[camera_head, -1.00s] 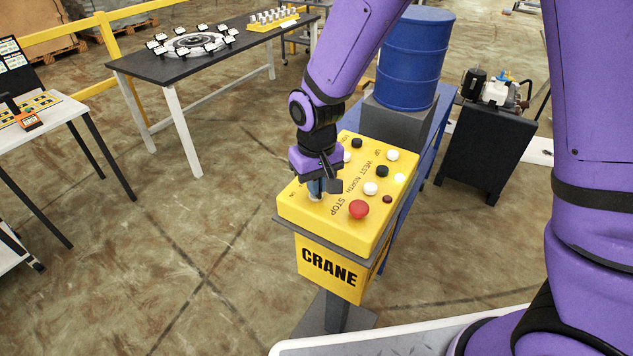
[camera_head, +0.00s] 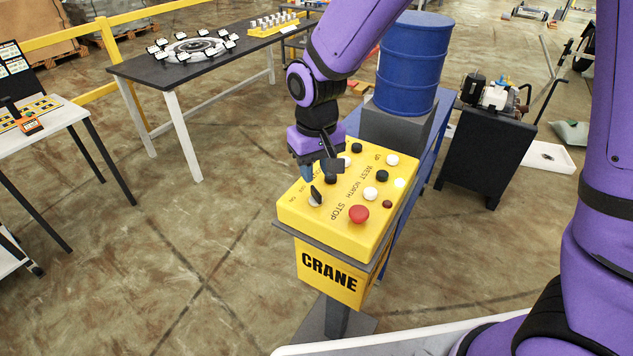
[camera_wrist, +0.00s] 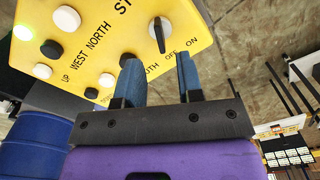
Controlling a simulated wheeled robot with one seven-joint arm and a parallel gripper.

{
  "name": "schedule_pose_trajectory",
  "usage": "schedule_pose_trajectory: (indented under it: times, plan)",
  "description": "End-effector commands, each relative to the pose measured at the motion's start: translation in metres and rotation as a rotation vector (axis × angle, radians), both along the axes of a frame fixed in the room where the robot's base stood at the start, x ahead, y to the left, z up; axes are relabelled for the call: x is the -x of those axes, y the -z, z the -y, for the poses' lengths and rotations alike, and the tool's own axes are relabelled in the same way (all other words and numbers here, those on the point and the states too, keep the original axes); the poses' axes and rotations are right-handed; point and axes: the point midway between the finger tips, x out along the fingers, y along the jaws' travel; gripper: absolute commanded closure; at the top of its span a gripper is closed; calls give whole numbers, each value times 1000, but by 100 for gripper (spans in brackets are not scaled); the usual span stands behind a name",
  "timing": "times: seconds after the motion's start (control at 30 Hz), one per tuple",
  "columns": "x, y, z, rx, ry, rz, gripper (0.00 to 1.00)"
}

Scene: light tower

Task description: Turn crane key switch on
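The yellow crane control box (camera_head: 330,235) stands on a post, marked CRANE on its front. The key switch (camera_head: 315,197) is a black key on a pale round disc at the near left of its top. In the wrist view the key switch (camera_wrist: 157,35) stands beside the OFF and ON labels, and one end of the key points roughly toward OFF. My gripper (camera_head: 320,172) is just above and behind the key, apart from it. In the wrist view my gripper (camera_wrist: 158,78) has two blue fingers spread with nothing between them.
A red stop button (camera_head: 359,213) and several black and white buttons share the box top. A blue barrel (camera_head: 411,62) stands behind. A black table (camera_head: 150,66) is at the left, and a dark cabinet (camera_head: 485,155) at the right. Floor left of the box is clear.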

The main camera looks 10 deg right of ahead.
Motion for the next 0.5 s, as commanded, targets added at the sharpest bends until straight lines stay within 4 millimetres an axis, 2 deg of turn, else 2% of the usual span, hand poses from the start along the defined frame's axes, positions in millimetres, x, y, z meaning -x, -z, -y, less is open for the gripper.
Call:
schedule_pose_trajectory:
  times: [0.03,0.2,0.33,0.5]
  plan:
    - [-1,-11,0,-3,0,4,66]
    - [-1,-37,0,-2,1,2,66]
    - [-1,-49,0,-1,1,2,66]
    - [0,-54,0,0,1,0,66]
